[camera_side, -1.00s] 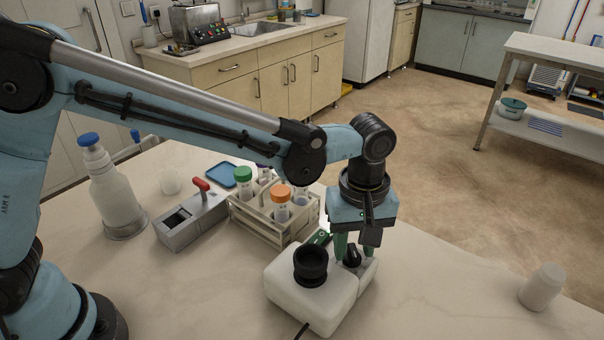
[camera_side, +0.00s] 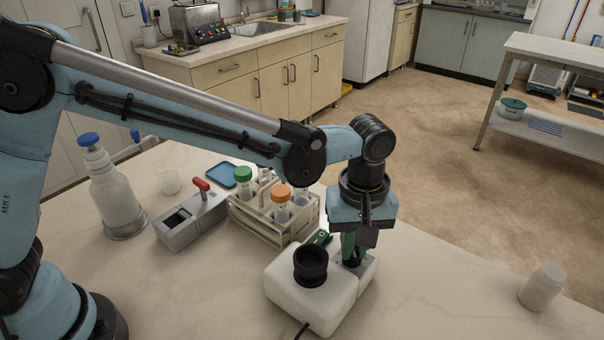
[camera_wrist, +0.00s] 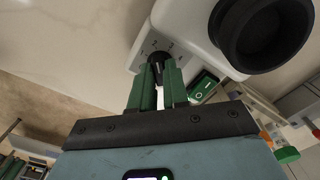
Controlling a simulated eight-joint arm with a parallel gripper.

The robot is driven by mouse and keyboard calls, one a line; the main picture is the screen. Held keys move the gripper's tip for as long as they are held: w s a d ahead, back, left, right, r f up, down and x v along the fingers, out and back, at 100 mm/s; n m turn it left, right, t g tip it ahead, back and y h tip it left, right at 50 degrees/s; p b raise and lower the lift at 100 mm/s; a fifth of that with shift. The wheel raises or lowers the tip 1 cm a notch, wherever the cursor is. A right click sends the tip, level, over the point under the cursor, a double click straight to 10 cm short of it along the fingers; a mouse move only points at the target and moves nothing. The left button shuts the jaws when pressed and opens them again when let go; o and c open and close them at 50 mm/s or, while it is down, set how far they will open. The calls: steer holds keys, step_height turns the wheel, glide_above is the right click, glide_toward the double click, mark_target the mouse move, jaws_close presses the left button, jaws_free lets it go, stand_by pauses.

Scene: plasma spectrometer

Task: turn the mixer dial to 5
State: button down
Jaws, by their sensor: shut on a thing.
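The mixer (camera_side: 318,300) is a white box on the table with a black cup (camera_side: 310,265) on top. Its black dial (camera_side: 354,262) sits on the mixer's right part, partly hidden by the green fingers. A green rocker switch (camera_wrist: 203,86) is beside the dial.
A tube rack (camera_side: 262,222) with green-capped and orange-capped tubes stands just behind the mixer. A grey device with a red handle (camera_side: 192,218) and a blue-capped bottle (camera_side: 112,190) are to the left.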

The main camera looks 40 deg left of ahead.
steer(key=m, duration=1.2)
steer(key=shift+m, duration=0.4)
steer(key=m, duration=1.3)
steer(key=shift+m, duration=0.3)
steer(key=c, duration=1.1)
jaws_free()
step_height(320, 180, up, 12)
steer(key=shift+r, duration=0.1)
